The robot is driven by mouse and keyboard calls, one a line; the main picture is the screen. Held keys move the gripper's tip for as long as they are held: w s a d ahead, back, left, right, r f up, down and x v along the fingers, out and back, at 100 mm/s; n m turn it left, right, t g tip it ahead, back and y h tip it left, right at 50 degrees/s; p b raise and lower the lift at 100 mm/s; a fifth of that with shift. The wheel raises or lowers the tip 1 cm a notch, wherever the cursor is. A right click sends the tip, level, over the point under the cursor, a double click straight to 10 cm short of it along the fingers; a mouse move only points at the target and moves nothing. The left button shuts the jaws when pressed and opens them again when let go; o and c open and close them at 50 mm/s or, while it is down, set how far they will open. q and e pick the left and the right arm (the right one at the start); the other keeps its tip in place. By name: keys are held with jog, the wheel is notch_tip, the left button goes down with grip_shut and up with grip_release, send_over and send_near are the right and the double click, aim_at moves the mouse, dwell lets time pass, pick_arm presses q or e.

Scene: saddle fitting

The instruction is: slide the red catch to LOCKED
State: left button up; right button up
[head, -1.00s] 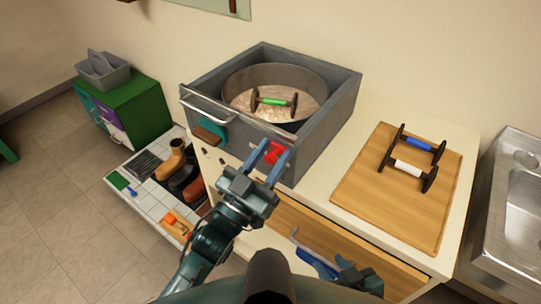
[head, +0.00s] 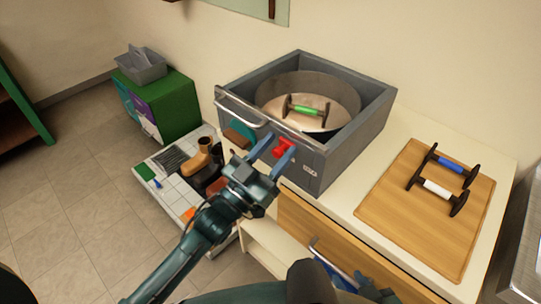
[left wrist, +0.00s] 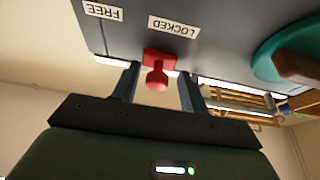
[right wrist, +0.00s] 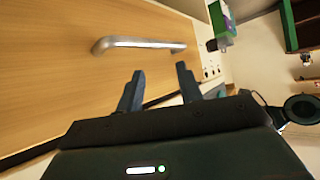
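The red catch (head: 283,148) is on the front of the grey box (head: 345,158), below its rim. In the left wrist view the catch (left wrist: 157,72) lies by the upside-down LOCKED label (left wrist: 174,27), a little towards the FREE label (left wrist: 103,11). My left gripper (head: 273,152) is open around the catch. In the left wrist view its fingers (left wrist: 157,84) stand on either side of the catch, with a gap at each side. My right gripper (right wrist: 160,78) is open and empty, near the metal handle (right wrist: 140,42) of the wooden drawer front.
A round metal pan (head: 340,88) with a green-handled piece (head: 308,110) sits in the box. A bar handle (head: 240,106) and a teal disc (head: 242,132) are left of the catch. A wooden board (head: 405,228) on the counter carries blue-gripped and white-gripped pieces.

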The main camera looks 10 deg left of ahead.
pick_arm(q)
jog(key=b+v, duration=0.2)
jog(key=v, duration=1.1)
pick_arm(e)
jog(key=shift+a+f+y, duration=0.2)
jog(key=shift+a+y, duration=0.1)
jog(key=shift+a, duration=0.15)
jog(key=shift+w+d+f, duration=0.1)
pick_arm(q)
jog(key=shift+f, duration=0.1)
jog(key=s+a+f+n+g+y+p, duration=0.1)
jog(key=s+f+n+g+y+p, duration=0.1)
jog(key=f, duration=0.5)
jog(key=s+a+f+n+g+y+p, duration=0.1)
jog(key=s+f+n+g+y+p, duration=0.1)
jog(key=s+f+g+y, duration=0.3)
jog(key=s+f+y, duration=0.1)
jog(key=f+y, duration=0.1)
jog(key=shift+s+a+g+y, duration=0.25)
jog(key=shift+a+g+y, duration=0.05)
jog(key=shift+a+y, duration=0.1)
pick_arm(e)
jog(key=shift+s+d+r+h, duration=0.2)
jog(key=shift+d+r+h, duration=0.2)
jog(key=shift+d+h, duration=0.3)
jog(key=shift+r, duration=0.15)
